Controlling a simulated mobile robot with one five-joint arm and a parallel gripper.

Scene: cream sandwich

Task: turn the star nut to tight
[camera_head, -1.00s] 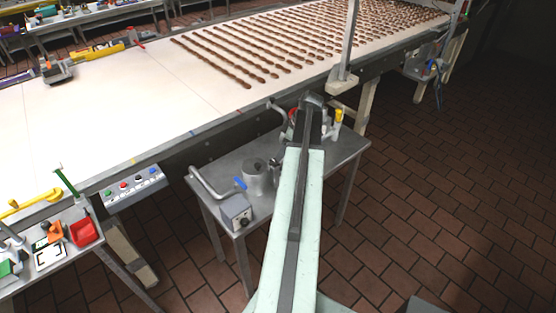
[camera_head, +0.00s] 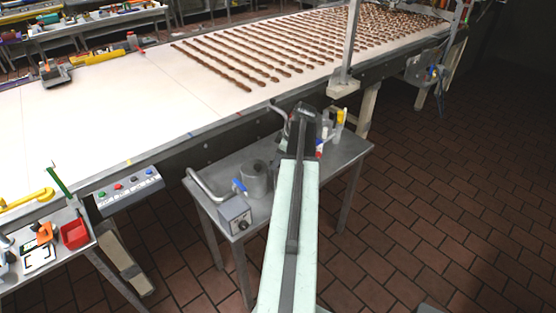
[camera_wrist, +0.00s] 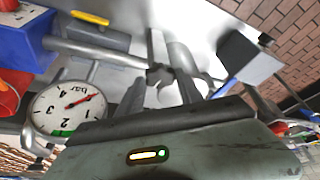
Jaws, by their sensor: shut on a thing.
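The star nut (camera_wrist: 160,74) is a small dark grey knob in the wrist view, on metal pipework. My gripper (camera_wrist: 160,86) has its two dark fingers on either side of it, shut on it. The fingers hide part of the nut, so its exact angle cannot be told. A round white pressure gauge (camera_wrist: 66,108) marked in bar sits to the left, with a red needle and a green band. In the head view my gripper is hidden behind the end of my arm, over the back of the small metal table (camera_head: 285,203).
A metal pot (camera_head: 257,180) and a grey box with a knob (camera_head: 234,217) stand on the table left of my arm. The conveyor (camera_head: 110,115) runs close behind it. A blue box (camera_wrist: 22,38) is at the wrist view's left. Open tiled floor lies to the right.

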